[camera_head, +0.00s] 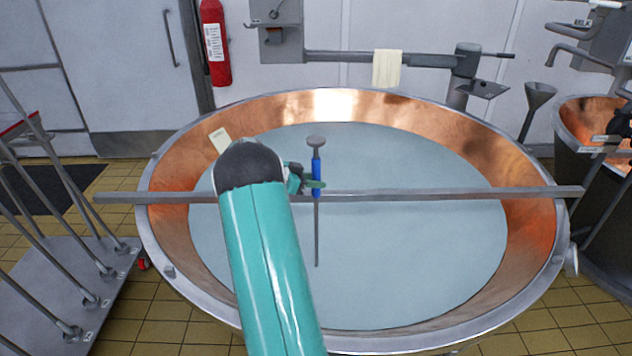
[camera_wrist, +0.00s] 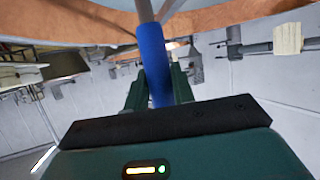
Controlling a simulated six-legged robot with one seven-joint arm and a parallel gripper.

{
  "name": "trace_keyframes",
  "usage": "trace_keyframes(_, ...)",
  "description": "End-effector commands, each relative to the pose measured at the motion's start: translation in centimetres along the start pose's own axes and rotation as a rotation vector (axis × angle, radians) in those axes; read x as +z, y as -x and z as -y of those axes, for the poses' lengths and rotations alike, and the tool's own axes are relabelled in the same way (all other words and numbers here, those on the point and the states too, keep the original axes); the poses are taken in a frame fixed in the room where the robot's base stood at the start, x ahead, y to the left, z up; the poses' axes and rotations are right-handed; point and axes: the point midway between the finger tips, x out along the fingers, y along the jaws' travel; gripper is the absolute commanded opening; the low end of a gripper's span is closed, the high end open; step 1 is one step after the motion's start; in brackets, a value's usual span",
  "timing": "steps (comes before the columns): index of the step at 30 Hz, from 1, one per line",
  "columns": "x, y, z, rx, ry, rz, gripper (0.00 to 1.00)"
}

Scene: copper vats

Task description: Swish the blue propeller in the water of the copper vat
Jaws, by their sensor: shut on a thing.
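The blue propeller (camera_head: 317,178) is a thin grey rod with a blue grip and a wider grey head at the top. It stands nearly upright over the milky water (camera_head: 400,250) of the copper vat (camera_head: 535,225). Its thin lower end points down; I cannot tell whether it touches the water. My gripper (camera_head: 308,182) is shut on the blue grip, partly hidden by my teal arm in the head view. The wrist view shows the blue grip (camera_wrist: 153,65) between the two green fingers (camera_wrist: 158,88).
A flat metal bar (camera_head: 430,194) crosses the vat from rim to rim, close to the propeller. A cloth (camera_head: 387,68) hangs on a pipe behind. A wheeled rack (camera_head: 75,290) stands at left and another copper vat (camera_head: 588,120) at right.

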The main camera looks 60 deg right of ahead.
Motion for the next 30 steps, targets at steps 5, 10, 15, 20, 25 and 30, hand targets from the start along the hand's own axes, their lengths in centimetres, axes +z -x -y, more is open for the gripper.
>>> trace_keyframes(5,-0.8,-1.3,-0.9,0.002,-0.002,-0.003,0.00)
trace_keyframes(10,-1.4,-2.9,-1.9,0.002,-0.002,-0.003,0.00)
trace_keyframes(15,-2.1,-4.4,-2.9,0.002,-0.002,-0.002,0.00)
trace_keyframes(20,-2.7,-5.8,-3.9,0.002,-0.001,-0.003,0.00)
trace_keyframes(25,-3.4,-7.4,-4.9,0.003,-0.002,-0.002,0.00)
trace_keyframes(30,-4.0,-8.9,-5.9,0.002,-0.002,-0.003,0.00)
